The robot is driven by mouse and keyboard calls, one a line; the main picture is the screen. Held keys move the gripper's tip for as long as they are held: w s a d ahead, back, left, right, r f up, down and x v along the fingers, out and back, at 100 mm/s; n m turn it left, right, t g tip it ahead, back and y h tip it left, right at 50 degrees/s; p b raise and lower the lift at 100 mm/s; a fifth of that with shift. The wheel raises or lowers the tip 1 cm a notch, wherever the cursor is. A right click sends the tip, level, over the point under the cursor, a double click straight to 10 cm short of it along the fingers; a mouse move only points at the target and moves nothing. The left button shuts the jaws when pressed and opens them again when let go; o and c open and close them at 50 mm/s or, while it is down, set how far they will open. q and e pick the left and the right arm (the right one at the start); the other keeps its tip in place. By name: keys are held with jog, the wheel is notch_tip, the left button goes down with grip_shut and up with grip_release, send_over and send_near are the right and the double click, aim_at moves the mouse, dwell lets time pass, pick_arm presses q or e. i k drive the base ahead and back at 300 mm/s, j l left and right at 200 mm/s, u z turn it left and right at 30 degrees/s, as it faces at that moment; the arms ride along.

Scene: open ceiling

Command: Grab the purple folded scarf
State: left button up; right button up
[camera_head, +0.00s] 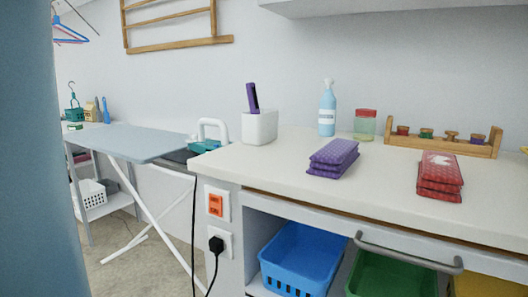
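The purple folded scarf (334,157) lies flat on the white counter (290,170), near its front edge and left of the red folded cloth. It is a patterned, layered bundle, and its top and front sides show. Nothing touches it. Neither of my grippers is in the view.
A red folded cloth (440,177) lies to the right. Behind stand a white holder (260,127) with a purple item, a blue bottle (327,110), a jar (365,125) and a wooden rack (440,145). An ironing board (125,141) stands left. A grey handle (408,255) sticks out below the counter.

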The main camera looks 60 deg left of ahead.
aim_at(331, 161)
jog(key=u, duration=1.35)
jog(key=i+j, duration=0.2)
jog(key=j, duration=0.2)
